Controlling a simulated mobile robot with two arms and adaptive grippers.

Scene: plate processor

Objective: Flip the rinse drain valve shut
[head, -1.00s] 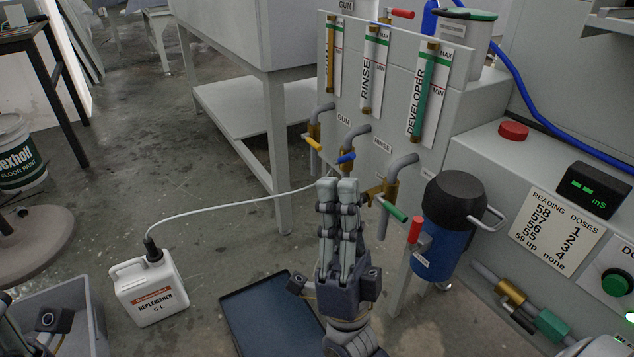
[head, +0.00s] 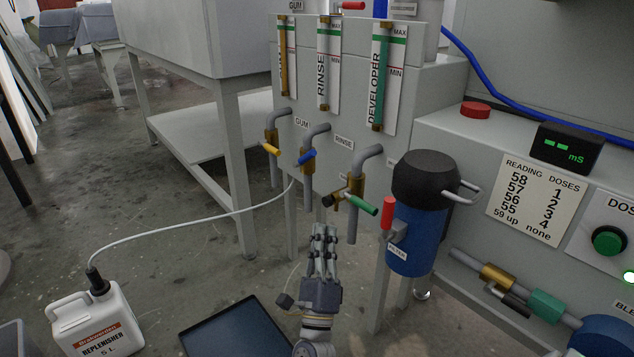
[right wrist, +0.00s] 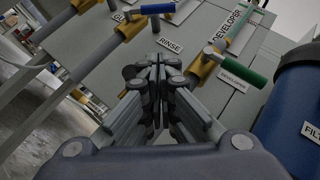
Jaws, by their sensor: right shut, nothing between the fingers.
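The rinse drain valve is on the middle pipe (head: 311,138) of the panel, below the RINSE gauge. Its blue lever (head: 307,157) sticks out across the pipe, tilted slightly up to the right. The blue lever also shows at the top of the right wrist view (right wrist: 158,8). My right gripper (head: 324,228) is shut and empty, below and slightly right of the blue lever in the head view, apart from it. Its closed fingers also show in the right wrist view (right wrist: 160,68), below the RINSE label. My left gripper is not in view.
The yellow gum lever (head: 271,149) is left of the blue one, the green developer lever (head: 362,204) right and lower, close to my right fingers. A blue filter (head: 416,238) with a red lever stands right. A dark tray (head: 235,330) and white replenisher jug (head: 95,322) are on the floor.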

